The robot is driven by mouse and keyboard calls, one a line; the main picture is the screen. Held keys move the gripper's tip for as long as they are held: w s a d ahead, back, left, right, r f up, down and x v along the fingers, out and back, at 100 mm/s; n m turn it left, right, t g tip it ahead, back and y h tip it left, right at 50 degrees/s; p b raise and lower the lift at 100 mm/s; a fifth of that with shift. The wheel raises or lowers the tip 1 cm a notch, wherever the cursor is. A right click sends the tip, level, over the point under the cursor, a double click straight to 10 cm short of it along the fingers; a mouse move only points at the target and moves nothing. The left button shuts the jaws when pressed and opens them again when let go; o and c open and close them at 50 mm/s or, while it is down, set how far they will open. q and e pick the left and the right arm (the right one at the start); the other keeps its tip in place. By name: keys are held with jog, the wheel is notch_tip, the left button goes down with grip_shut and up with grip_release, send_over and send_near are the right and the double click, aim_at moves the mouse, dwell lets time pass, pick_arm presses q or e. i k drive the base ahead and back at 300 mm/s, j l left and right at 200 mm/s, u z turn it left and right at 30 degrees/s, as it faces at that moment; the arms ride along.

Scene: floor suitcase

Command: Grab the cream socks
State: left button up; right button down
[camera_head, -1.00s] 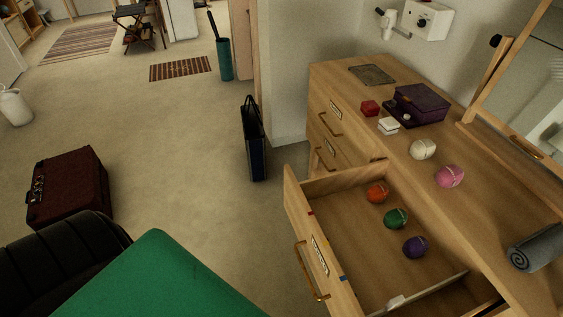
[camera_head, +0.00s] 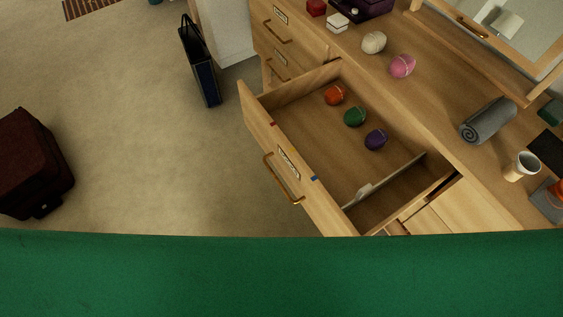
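The cream socks (camera_head: 374,42) are a rolled ball on the dresser top, beside a pink sock ball (camera_head: 403,66). The open drawer (camera_head: 330,160) holds an orange sock ball (camera_head: 334,95), a green one (camera_head: 355,116) and a purple one (camera_head: 376,139). Neither of my grippers shows in the view.
A rolled grey cloth (camera_head: 487,121), a white cup (camera_head: 522,167) and a mirror stand on the dresser's right part. The pulled-out drawer juts over the floor. A dark bag (camera_head: 200,62) and a dark red suitcase (camera_head: 30,165) stand on the floor.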

aim_at(374, 42)
jog(key=z, duration=0.4)
jog(key=i+j+z, duration=0.1)
jog(key=z, duration=0.3)
jog(key=j+z, duration=0.15)
jog(key=z, duration=0.3)
jog(key=j+z, duration=0.15)
jog(key=z, duration=0.25)
jog(key=j+z, duration=0.15)
jog(key=z, duration=0.25)
jog(key=j+z, duration=0.2)
jog(key=j, duration=0.25)
jog(key=k+j+z, duration=0.1)
jog(key=j+z, duration=0.15)
jog(key=j, duration=0.2)
jog(key=k+j+z, duration=0.2)
jog(key=j, duration=0.25)
jog(key=j+z, duration=0.25)
jog(key=j, duration=0.2)
jog(key=k+j+z, duration=0.2)
jog(key=j, duration=0.2)
